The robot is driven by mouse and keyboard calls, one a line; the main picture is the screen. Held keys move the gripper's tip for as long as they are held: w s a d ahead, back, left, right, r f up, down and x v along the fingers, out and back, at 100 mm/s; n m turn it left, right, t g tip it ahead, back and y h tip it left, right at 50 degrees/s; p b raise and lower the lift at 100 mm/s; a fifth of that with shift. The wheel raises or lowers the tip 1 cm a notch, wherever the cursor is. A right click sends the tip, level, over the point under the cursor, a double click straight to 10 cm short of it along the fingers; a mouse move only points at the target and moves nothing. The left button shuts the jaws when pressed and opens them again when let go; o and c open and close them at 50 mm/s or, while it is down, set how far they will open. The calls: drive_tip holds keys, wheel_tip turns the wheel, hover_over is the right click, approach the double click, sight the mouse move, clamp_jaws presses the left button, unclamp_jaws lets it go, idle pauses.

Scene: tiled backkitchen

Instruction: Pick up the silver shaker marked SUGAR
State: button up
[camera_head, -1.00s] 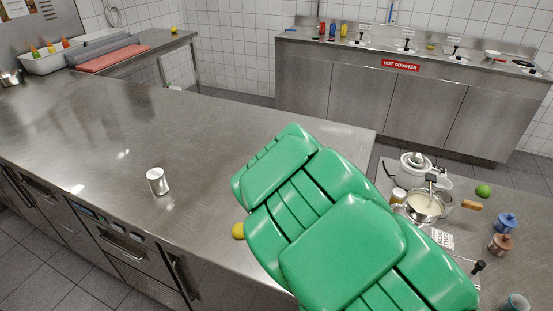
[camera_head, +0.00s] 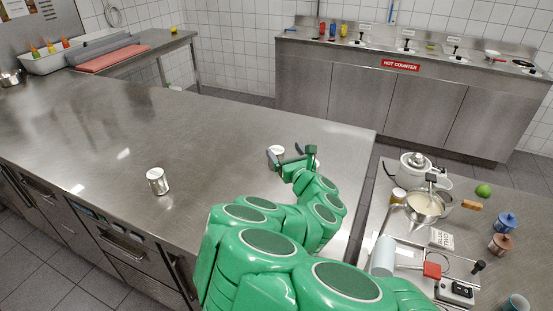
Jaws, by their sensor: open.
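My gripper (camera_head: 292,158) is open over the right part of the same counter, well to the right of the left shaker. No SUGAR label is legible anywhere.
A pot of pale liquid (camera_head: 426,206), a white cooker (camera_head: 415,166), a blue lidded jar (camera_head: 507,222) and a switch box (camera_head: 456,291) crowd the right counter. The hot counter (camera_head: 340,75) stands behind. The steel counter is clear around the left shaker.

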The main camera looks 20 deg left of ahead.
sight(280, 155)
drive_tip(key=shift+a+f, duration=0.1)
drive_tip(key=shift+f, duration=3.15)
drive_tip(key=shift+x, duration=1.4)
drive_tip(key=shift+w+a+r, duration=0.1)
drive_tip(key=shift+w+a, duration=0.1)
drive_tip(key=shift+w, duration=0.25)
drive_tip(key=shift+w+a+r, duration=0.1)
drive_tip(key=shift+w+a, duration=0.05)
drive_tip(key=shift+w, duration=0.3)
drive_tip(key=shift+x, duration=1.6)
drive_tip(key=c, duration=1.4)
drive_tip(key=shift+o, duration=0.2)
